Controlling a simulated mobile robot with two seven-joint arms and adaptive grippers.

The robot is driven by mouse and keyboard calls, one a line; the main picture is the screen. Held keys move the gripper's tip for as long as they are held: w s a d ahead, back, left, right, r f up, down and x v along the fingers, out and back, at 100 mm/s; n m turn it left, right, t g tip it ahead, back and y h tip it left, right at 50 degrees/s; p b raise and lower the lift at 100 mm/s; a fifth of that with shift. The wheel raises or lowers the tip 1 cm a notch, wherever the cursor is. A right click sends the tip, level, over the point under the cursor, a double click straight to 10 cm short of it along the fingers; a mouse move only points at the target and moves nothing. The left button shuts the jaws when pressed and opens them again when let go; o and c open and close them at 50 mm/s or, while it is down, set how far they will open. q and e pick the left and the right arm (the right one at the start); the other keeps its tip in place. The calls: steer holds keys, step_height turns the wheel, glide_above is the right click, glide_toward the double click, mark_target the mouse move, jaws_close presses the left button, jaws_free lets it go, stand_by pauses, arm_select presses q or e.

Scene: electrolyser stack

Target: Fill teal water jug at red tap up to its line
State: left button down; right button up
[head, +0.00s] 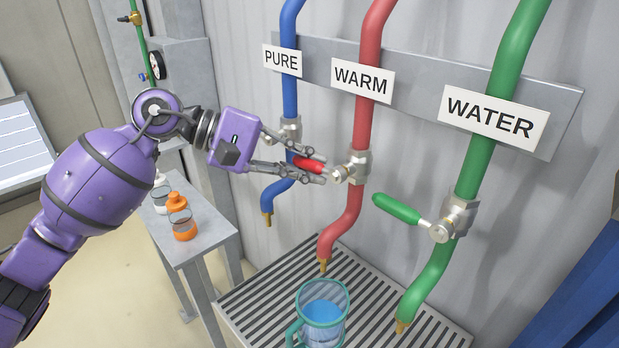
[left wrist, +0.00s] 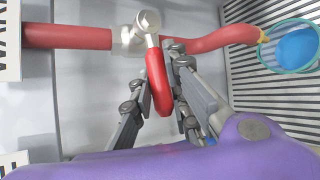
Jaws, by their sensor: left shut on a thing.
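The teal jug (head: 347,302) is see-through, holds blue water and stands on the slatted drain below the red tap's brass spout (head: 323,265). It also shows in the left wrist view (left wrist: 262,50). I cannot make out its line. The red tap (head: 357,166) is labelled WARM, and its red lever (head: 308,164) points left, crosswise to the pipe. My left gripper (head: 322,170) is shut on this lever, which lies between its fingers in the left wrist view (left wrist: 158,80). No stream shows between spout and jug. My right gripper is out of view.
A blue PURE pipe (head: 289,80) stands left of the red one. A green WATER tap (head: 460,215) stands right, its green lever (head: 396,208) pointing left. Orange-capped bottles (head: 181,222) stand on a side table (head: 205,240). The slatted drain (head: 262,295) is otherwise clear.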

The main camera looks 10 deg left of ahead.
arm_select(q)
steer(key=shift+r+m+y, duration=0.4)
steer(key=shift+r+t, duration=0.15)
steer(key=shift+t, duration=0.15)
steer(key=c, duration=1.7)
jaws_free()
steer(key=shift+o, duration=0.2)
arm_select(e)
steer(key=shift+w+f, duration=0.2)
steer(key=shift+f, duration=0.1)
arm_select(q)
steer(key=shift+a+r, duration=0.1)
steer(key=shift+a, duration=0.2)
steer(key=v, duration=1.1)
steer(key=shift+r, duration=0.2)
